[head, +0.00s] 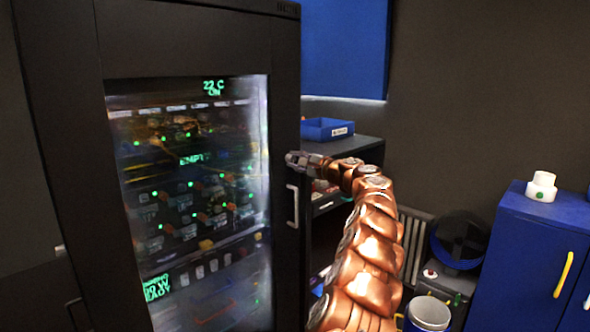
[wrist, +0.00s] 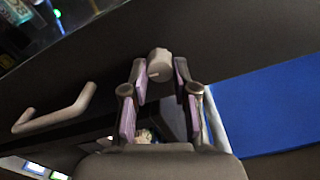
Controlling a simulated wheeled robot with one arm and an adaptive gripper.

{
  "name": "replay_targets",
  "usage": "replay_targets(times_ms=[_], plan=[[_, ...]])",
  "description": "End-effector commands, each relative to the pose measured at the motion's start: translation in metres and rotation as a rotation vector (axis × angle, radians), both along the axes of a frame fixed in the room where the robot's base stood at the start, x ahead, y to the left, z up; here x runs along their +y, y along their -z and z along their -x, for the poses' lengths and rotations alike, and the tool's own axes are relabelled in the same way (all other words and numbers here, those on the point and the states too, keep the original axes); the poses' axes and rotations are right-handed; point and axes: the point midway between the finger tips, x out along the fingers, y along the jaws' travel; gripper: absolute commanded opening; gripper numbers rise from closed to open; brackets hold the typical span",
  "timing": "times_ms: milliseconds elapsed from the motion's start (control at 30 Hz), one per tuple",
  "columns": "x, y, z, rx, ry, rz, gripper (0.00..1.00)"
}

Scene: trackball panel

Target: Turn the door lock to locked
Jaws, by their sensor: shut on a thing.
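The door lock is a small pale grey round knob (wrist: 159,62) on the dark door frame, with a short pointer mark at its lower left in the wrist view. My gripper (wrist: 160,68) has its two purple-padded fingers on either side of the knob and is shut on it. In the head view my gripper (head: 298,158) reaches the right edge of the black glass-fronted cabinet (head: 50,120), above the door handle. The lock itself is mostly hidden behind my fingers there. I cannot tell which lock position the pointer marks.
The cabinet's pale door handle (head: 293,206) sits just below my gripper; it also shows at left in the wrist view (wrist: 55,112). A blue bin (head: 327,129) stands on a dark shelf behind. A blue cabinet (head: 535,245) stands at right.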

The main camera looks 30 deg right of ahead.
Motion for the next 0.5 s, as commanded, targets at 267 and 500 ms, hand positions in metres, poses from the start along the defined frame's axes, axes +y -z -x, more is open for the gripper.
replay_targets(times_ms=[267,500], plan=[[0.0030,0.0017,-0.0018,-0.020,-0.005,0.091,0.00],[0.0030,0.0003,-0.0016,-0.025,-0.006,0.111,0.00]])
